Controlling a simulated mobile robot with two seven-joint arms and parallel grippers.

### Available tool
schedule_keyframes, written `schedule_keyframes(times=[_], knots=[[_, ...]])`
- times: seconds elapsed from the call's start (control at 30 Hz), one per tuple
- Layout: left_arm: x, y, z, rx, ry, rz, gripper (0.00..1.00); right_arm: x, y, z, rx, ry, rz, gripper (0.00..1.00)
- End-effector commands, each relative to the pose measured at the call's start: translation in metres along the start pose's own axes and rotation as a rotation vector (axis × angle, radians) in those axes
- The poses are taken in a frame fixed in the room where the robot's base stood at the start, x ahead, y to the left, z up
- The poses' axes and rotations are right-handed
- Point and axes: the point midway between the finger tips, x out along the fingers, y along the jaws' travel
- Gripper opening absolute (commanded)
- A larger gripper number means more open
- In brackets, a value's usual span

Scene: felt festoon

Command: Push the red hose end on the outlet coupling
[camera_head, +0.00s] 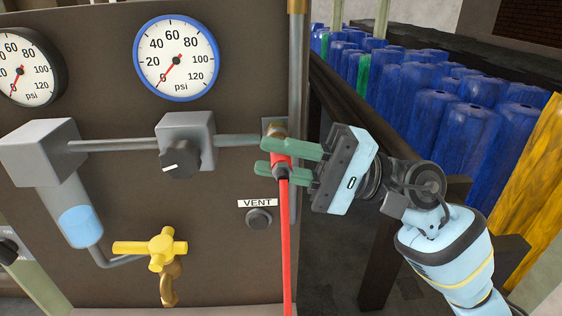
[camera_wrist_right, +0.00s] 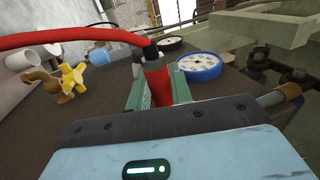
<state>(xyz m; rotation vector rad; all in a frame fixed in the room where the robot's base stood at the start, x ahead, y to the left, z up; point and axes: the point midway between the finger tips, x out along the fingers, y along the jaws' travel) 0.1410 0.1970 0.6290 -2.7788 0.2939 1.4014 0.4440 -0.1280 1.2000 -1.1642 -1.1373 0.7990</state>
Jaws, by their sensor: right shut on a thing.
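My right gripper (camera_head: 274,157) is shut on the red hose end (camera_head: 280,160), with its green fingers on either side. The red hose (camera_head: 285,245) hangs straight down from it. In the right wrist view the red hose end (camera_wrist_right: 158,85) sits between the fingers and the hose curves away left; the coupling is hidden there. My left gripper is not in view.
The dark panel (camera_head: 225,265) carries two dial gauges, a grey valve with a black knob (camera_head: 180,158), a yellow tap (camera_head: 150,248) and a VENT button (camera_head: 259,218). A grey vertical pipe (camera_head: 298,70) runs beside the coupling. Blue cylinders (camera_head: 470,130) stand behind a rail at right.

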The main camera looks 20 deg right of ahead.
Motion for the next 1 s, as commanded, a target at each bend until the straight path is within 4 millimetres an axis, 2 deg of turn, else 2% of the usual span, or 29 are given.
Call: schedule_keyframes(times=[0.57, 0.6, 0.7, 0.77, 0.97, 1.0], knots=[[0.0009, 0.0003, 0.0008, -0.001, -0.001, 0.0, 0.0, -0.0001, -0.0012, -0.0035, -0.002, 0.002, -0.003, 0.0], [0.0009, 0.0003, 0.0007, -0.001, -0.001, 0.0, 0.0, -0.0001, -0.0013, -0.0036, -0.002, 0.003, -0.003, 0.25], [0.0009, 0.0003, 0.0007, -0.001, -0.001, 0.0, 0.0, -0.0001, -0.0012, -0.0034, -0.002, 0.002, -0.002, 0.38], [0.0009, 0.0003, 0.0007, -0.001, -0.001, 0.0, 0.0, -0.0001, -0.001, -0.0033, -0.002, 0.002, -0.002, 0.46], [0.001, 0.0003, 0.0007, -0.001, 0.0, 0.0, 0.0, 0.0, -0.0005, -0.0029, -0.001, 0.0, -0.001, 0.47], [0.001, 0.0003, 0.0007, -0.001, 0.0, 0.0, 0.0, 0.0, -0.0002, -0.0029, 0.0, 0.0, 0.0, 0.52]])
